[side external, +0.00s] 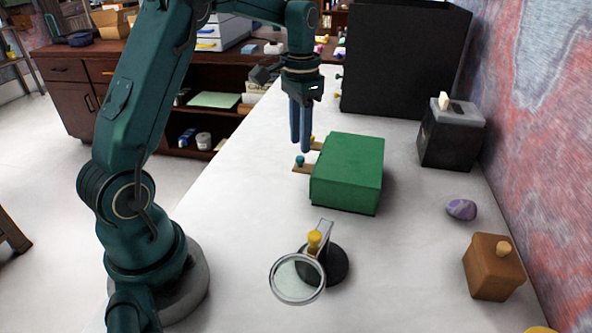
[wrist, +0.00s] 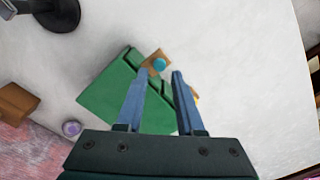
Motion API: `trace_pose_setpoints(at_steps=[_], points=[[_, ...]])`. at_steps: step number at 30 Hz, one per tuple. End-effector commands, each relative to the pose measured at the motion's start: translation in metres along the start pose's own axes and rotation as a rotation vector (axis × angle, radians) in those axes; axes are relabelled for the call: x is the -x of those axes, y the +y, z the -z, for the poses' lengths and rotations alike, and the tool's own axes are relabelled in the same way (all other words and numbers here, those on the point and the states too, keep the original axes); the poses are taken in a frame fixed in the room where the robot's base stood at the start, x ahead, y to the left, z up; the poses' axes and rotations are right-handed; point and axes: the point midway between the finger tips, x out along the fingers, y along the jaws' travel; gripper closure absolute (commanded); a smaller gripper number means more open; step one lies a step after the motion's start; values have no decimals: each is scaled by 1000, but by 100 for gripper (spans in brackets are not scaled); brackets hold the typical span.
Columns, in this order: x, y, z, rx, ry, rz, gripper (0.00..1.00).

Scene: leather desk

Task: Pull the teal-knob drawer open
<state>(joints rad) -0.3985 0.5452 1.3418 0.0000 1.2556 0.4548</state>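The green box (side external: 346,172) stands on the white desk top. The teal knob (side external: 300,161) sits on a flat brown tab (side external: 304,169) that sticks out of the box's left side. In the wrist view the teal knob (wrist: 159,65) appears between and slightly beyond the fingertips. My gripper (side external: 300,147) is open, its blue fingers pointing down above the knob and empty. The fingers (wrist: 160,74) are apart in the wrist view. A second brown tab with a yellow knob (side external: 312,140) is behind, partly hidden by a finger.
A magnifier on a black stand (side external: 322,262) is in front of the box. A brown box (side external: 492,266), a purple stone (side external: 461,209) and a dark box with a slot (side external: 452,135) stand to the right. A large black block (side external: 402,60) is behind. The desk left of the tabs is clear.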

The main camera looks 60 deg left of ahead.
Motion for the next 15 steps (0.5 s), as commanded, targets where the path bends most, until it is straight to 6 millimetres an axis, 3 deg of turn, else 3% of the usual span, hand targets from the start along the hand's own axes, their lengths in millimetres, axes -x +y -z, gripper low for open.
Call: trace_pose_setpoints(at_steps=[7, 15], points=[[-32, 0, -1, 0, -1, 0, 63], [-42, 0, 0, 0, 3, 2, 63]])
